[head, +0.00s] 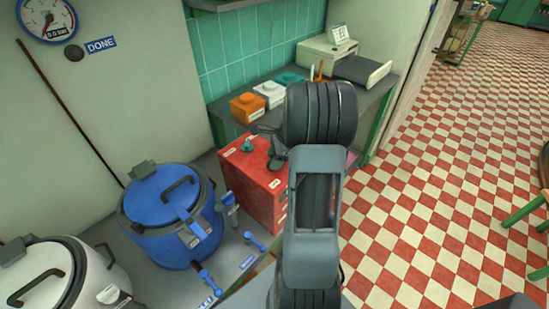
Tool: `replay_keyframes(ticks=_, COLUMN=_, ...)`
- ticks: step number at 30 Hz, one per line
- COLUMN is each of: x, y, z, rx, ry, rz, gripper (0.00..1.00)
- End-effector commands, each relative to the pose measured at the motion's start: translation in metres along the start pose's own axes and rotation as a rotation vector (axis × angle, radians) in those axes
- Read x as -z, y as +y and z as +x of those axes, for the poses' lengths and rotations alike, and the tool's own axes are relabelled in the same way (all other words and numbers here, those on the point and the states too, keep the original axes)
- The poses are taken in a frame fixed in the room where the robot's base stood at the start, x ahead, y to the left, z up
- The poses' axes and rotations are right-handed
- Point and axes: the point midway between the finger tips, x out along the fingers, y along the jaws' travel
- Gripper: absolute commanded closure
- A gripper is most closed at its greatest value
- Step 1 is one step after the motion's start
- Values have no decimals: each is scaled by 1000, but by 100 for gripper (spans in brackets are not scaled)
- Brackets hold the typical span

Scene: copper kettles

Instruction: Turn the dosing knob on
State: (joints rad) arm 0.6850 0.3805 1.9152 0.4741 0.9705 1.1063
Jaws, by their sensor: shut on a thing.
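A red box (256,184) stands on the floor below the counter, with white labels on it. A small teal knob (247,146) shows on its top, towards the left. My gripper (265,147) is low over the box top, just right of the teal knob. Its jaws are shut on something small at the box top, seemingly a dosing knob. The gripper and arm hide the spot between the jaws and the right part of the box, so I cannot make out the grip or which way the knob points.
A blue lidded vessel (172,213) and a white one (62,274) stand at the left, with blue valves (231,209) nearby. The counter (222,105) holds orange, white and teal boxes and a printer-like device (327,56). Checkered floor (440,170) is open at right.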

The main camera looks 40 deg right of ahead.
Motion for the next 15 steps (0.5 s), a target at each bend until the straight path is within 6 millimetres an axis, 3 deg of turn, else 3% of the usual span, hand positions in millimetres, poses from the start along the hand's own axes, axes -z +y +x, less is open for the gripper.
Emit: replay_keyframes(ticks=15, x=-2, y=-2, z=-1, rx=-179, ry=-2, rz=-426, gripper=73)
